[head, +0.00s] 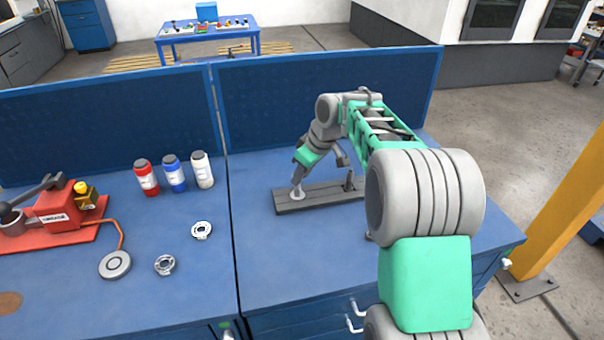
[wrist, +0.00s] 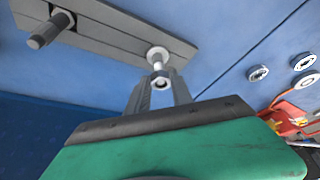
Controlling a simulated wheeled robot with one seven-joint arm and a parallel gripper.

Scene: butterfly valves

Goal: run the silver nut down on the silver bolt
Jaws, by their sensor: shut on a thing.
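A grey bar (head: 322,197) lies on the blue bench and also crosses the top of the wrist view (wrist: 105,36). The silver bolt (wrist: 158,60) stands from a round pale base at one end of the bar. My gripper (wrist: 162,84) is shut on the silver nut (wrist: 162,82), between its fingertips at the bolt's free end. Whether the nut is threaded on the bolt I cannot tell. In the head view my gripper (head: 298,180) is above the bar's left end; the nut is too small to make out there.
A dark bolt (wrist: 50,30) stands at the bar's other end, also visible in the head view (head: 349,181). Red, blue and white bottles (head: 172,174), loose flange rings (head: 201,230) and a red device (head: 58,207) are at left. A blue panel (head: 330,90) backs the bench.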

